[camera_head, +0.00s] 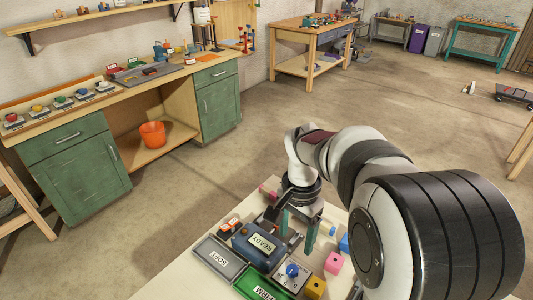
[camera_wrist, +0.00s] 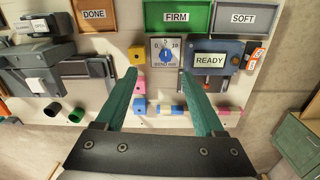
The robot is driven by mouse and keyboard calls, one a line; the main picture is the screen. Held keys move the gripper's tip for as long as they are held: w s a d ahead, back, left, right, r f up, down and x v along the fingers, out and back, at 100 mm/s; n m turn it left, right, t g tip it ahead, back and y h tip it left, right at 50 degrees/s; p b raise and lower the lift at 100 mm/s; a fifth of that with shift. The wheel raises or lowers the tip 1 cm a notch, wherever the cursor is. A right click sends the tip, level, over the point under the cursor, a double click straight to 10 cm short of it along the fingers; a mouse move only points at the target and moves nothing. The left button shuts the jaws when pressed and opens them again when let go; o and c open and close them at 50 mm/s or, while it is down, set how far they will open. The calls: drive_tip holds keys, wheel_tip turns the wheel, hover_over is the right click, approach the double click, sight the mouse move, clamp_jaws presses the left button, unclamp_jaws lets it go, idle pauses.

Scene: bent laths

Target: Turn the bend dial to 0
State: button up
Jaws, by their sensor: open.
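The bend dial is a blue knob (camera_wrist: 165,55) on a pale square plate (camera_wrist: 153,43) marked "BEND mm", with numbers along its far edge in the wrist view. Its exact setting is too small to read. In the head view the blue knob (camera_head: 292,270) sits at the front of the bench, right of the READY unit. My gripper (camera_wrist: 158,72) is open and empty. In the wrist view its teal fingers frame the dial from either side, apart from it. In the head view my gripper (camera_head: 298,232) hangs above the bench behind the dial.
The blue READY unit (camera_wrist: 210,60) stands close beside the dial. The FIRM tray (camera_wrist: 177,32) and SOFT tray (camera_wrist: 262,19) lie beyond it. A yellow block (camera_wrist: 137,54) and pink block (camera_head: 333,262) are near. A dark press-like device (camera_wrist: 60,75) stands at the left.

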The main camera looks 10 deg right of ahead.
sight(292, 269)
drive_tip(key=shift+m, duration=0.3)
drive_tip(key=w+f, duration=0.1)
drive_tip(key=f, duration=1)
drive_tip(key=w+d+f, duration=0.1)
drive_tip(key=f, duration=0.5)
drive_tip(key=shift+w+f, duration=0.3)
drive_tip(key=shift+f, duration=0.05)
clamp_jaws()
